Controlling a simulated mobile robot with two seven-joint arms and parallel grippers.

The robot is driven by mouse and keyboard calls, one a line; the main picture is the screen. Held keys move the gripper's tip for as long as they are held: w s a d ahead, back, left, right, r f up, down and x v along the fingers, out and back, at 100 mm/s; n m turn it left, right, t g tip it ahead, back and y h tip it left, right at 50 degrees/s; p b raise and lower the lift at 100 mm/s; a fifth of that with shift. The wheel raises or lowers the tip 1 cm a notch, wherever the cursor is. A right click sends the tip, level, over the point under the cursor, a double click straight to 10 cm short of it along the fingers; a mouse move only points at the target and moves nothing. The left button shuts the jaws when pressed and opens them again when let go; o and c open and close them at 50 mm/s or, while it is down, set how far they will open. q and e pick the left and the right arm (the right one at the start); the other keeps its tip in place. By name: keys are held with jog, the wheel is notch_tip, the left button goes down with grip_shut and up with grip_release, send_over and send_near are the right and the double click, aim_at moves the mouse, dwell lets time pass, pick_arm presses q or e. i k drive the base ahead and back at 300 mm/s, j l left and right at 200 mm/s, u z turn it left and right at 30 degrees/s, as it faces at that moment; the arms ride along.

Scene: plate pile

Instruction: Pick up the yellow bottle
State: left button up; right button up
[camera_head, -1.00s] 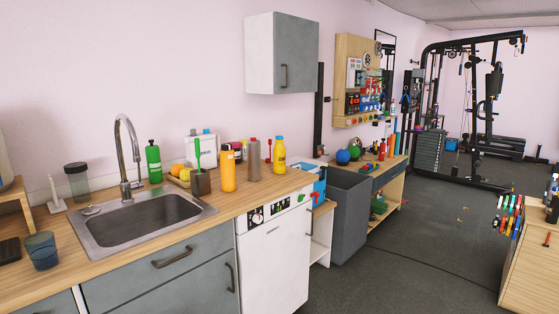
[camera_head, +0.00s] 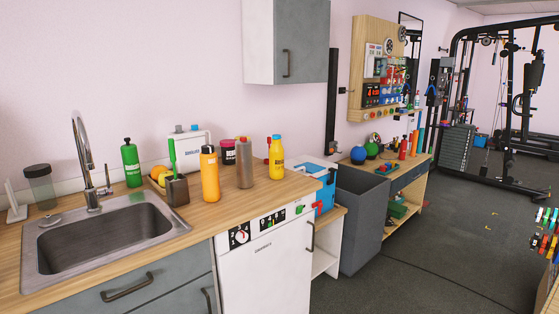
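A yellow bottle (camera_head: 276,160) with a blue cap stands upright on the wooden counter (camera_head: 240,196), near its right end. A taller orange-yellow bottle (camera_head: 210,175) with a black cap stands to its left, closer to the front edge. A grey-brown bottle (camera_head: 244,164) stands between the two. Neither of my grippers shows in the head view.
A sink (camera_head: 100,236) with a faucet is set into the counter at left. A grey bin (camera_head: 361,212) stands on the floor right of the counter. Floor farther right is open.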

aim_at(277, 151)
jog(key=i+l+u, duration=0.1)
jog(key=i+l, duration=0.55)
jog(key=i+l+u, duration=0.15)
jog(key=i+l, duration=0.5)
jog(key=i+l+u, duration=0.1)
jog(key=i+l, duration=0.5)
jog(key=l, duration=0.2)
